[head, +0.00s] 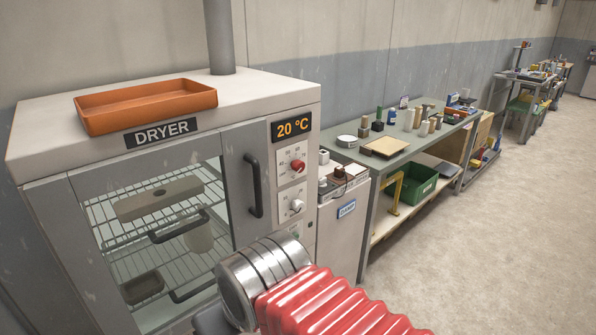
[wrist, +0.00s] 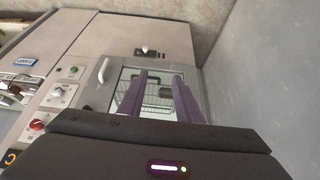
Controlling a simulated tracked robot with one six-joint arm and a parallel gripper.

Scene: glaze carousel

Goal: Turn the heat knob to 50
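The red knob (head: 298,166) sits on a white dial plate with small numbers on the dryer's front, under an orange display (head: 292,126) reading 20 °C. Its exact pointer direction is too small to tell. A second, pale knob (head: 296,205) is on a plate below it. In the wrist view, turned upside down, the red knob (wrist: 37,125) is at the lower left. My gripper (wrist: 159,75) shows two purple fingers apart with nothing between them. It points at the dryer's glass door, away from the knobs. In the head view my red arm hides the gripper.
The dryer door (head: 140,225) is closed, with a dark handle (head: 254,186) left of the knobs. An orange tray (head: 147,104) sits on top of the dryer. A workbench (head: 425,150) with several small items stands to the right. Floor (head: 480,250) beyond is clear.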

